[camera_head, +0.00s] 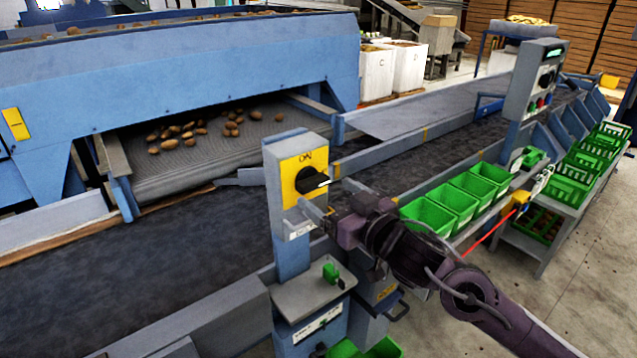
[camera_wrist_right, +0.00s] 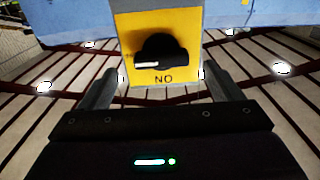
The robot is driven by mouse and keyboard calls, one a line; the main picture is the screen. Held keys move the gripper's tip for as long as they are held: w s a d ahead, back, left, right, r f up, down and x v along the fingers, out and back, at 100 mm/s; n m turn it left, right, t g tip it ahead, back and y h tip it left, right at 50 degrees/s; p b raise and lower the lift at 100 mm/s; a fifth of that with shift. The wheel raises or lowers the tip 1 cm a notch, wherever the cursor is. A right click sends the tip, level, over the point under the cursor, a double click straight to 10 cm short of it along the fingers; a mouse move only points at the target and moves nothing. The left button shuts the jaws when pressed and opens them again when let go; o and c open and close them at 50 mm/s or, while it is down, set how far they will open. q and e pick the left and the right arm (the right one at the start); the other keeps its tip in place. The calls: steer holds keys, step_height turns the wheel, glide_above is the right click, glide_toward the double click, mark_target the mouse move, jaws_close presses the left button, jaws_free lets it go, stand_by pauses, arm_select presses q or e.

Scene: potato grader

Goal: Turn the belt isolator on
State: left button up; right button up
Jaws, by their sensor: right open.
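The belt isolator is a black rotary knob (camera_head: 311,180) on a yellow plate (camera_head: 290,166), mounted on a blue-grey post. Its white pointer mark lies roughly level, toward the right in the head view. In the wrist view the knob (camera_wrist_right: 160,52) shows upside down, with its mark to the left and the "ON" lettering at the plate's edge. My right gripper (camera_head: 328,204) is open in front of the post, just below the knob. In the wrist view its fingers (camera_wrist_right: 163,85) are spread wide, apart from the knob, with nothing between them. My left gripper is not in view.
A small shelf (camera_head: 305,297) with a green item juts out below the isolator. A dark conveyor belt (camera_head: 180,255) runs behind the post. Green crates (camera_head: 425,216) line the right side. A control box (camera_head: 533,80) stands farther back. Potatoes (camera_head: 188,131) lie on the grader outlet.

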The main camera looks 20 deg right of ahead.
mark_target(317, 187)
steer(key=shift+p+x, duration=0.5)
steer(key=shift+x, duration=1.55)
steer(key=shift+s, duration=0.1)
steer(key=shift+c, duration=0.2)
steer(key=c, duration=0.9)
